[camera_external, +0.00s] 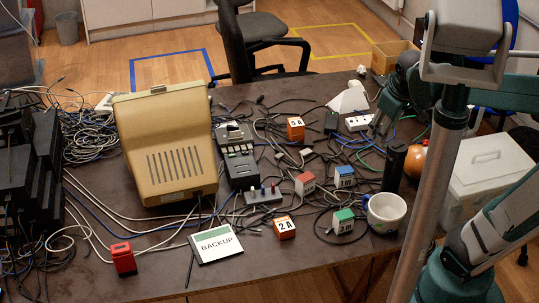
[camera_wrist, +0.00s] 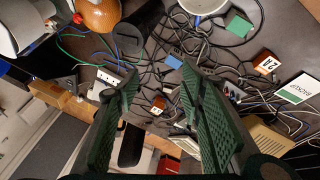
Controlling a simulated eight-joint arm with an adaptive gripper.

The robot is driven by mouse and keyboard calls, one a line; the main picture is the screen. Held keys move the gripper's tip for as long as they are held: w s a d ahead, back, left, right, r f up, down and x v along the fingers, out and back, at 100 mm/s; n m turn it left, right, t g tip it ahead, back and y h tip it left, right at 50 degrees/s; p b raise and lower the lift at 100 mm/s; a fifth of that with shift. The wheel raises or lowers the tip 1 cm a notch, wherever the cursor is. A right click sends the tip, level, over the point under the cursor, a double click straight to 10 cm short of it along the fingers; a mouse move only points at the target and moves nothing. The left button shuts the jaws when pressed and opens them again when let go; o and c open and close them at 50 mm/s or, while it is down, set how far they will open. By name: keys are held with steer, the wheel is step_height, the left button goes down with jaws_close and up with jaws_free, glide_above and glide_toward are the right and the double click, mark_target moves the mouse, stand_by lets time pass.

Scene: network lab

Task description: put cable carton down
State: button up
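An open tan cardboard carton (camera_external: 393,54), which I take as the cable carton, stands at the back right by the table's far corner, partly hidden behind my arm. I cannot tell what it rests on or holds. A tan box-like shape (camera_wrist: 50,95) at the left of the wrist view may be the same carton. My gripper (camera_external: 380,122) is over the right part of the table, in front of the carton and apart from it. In the wrist view its two green fingers (camera_wrist: 158,78) are spread wide, with nothing held between them.
Cables and small labelled blocks (camera_external: 295,128) cover the table's middle. A white cup (camera_external: 385,212), a black cylinder (camera_external: 394,168) and an orange-brown round object (camera_external: 414,160) stand at right. A beige case (camera_external: 165,145) stands left.

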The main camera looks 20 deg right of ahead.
steer(key=s+d+r+m+t, duration=0.2)
steer(key=s+m, duration=0.3)
steer(key=s, duration=0.1)
steer(key=shift+s+m+y, duration=0.25)
steer(key=shift+m+y, duration=0.05)
steer(key=shift+o, duration=0.3)
stand_by(1.6)
steer(key=n+g+h+b, duration=0.2)
steer(key=n+g+h, duration=0.3)
steer(key=n, duration=1.4)
glide_above(341, 215)
steer(key=a, duration=0.1)
steer(key=shift+g+y, duration=0.4)
steer(key=shift+g, duration=0.1)
step_height(341, 215, down, 22)
steer(key=shift+w+f, duration=0.1)
steer(key=shift+w, duration=0.05)
steer(key=shift+s+a+f, duration=0.25)
steer(key=shift+a+f, duration=0.1)
steer(key=shift+f, duration=0.15)
steer(key=shift+f, duration=0.1)
